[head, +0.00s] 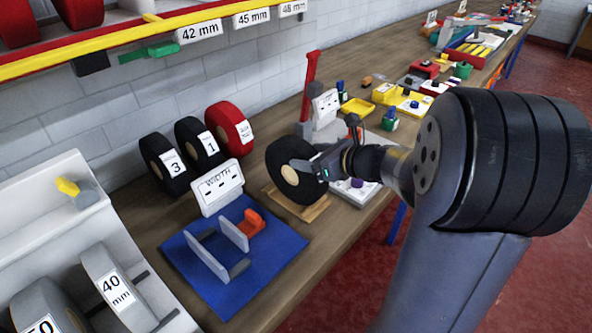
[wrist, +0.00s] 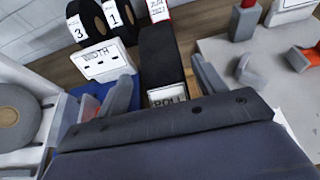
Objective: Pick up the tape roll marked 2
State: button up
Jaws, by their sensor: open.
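Two black rolls stand upright by the wall, marked 3 (head: 160,146) and 1 (head: 190,130). A red roll (head: 220,115) stands beside them, with a label too small to read. Another black roll (head: 283,158) stands upright on a wooden stand (head: 308,212); it also shows in the wrist view (wrist: 160,55). I see no readable 2 on any roll. My gripper (wrist: 163,82) is open, its fingers on either side of the stand's black roll, with gaps visible. In the head view, my gripper (head: 326,168) is at that roll's right side, partly hidden.
A white WIDTH sign (head: 218,187) stands behind a blue mat (head: 272,262) with grey plates and an orange piece (head: 251,222). A white rack with grey rolls (head: 118,290) is at left. A red-handled tool (head: 310,82) stands behind the black roll. Clutter fills the far bench.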

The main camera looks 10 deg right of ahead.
jog(key=shift+x, duration=1.95)
jog(key=shift+w+d+r, duration=0.15)
jog(key=shift+c, duration=0.4)
grip_shut()
